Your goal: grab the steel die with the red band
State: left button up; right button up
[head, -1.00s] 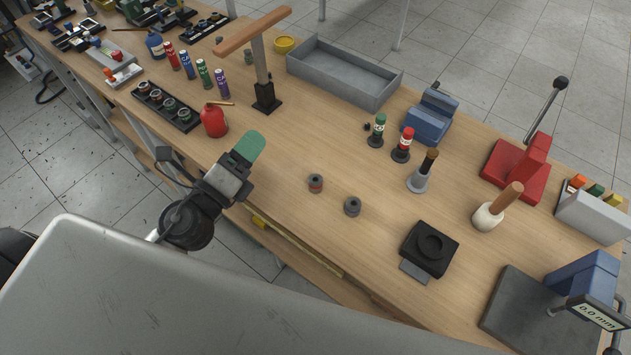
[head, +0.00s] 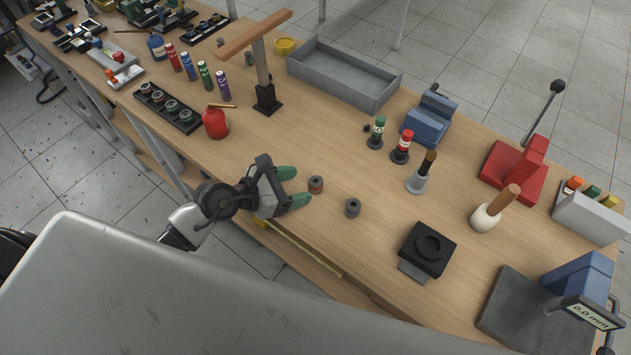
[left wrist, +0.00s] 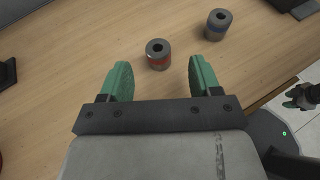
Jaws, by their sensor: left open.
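The steel die with the red band (head: 316,184) is a short grey cylinder with a hole in its top, standing on the wooden bench. It also shows in the left wrist view (left wrist: 158,55), just beyond the fingertips and between their lines. My left gripper (head: 300,187) is open, its two green fingers pointing at this die; it also shows in the left wrist view (left wrist: 160,75) with nothing between the fingers. A similar die with a blue-grey band (head: 352,208) stands to the right, and also shows in the left wrist view (left wrist: 217,24).
A black square fixture (head: 428,250) stands to the right. A grey tray (head: 345,75) lies at the back. The bench around the two dies is clear.

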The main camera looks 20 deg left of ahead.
aim_at(318, 180)
pick_arm(q)
jog(key=x, duration=0.4)
jog(key=shift+w+r, duration=0.1)
jog(key=shift+w, duration=0.05)
jog(key=c, duration=1.1)
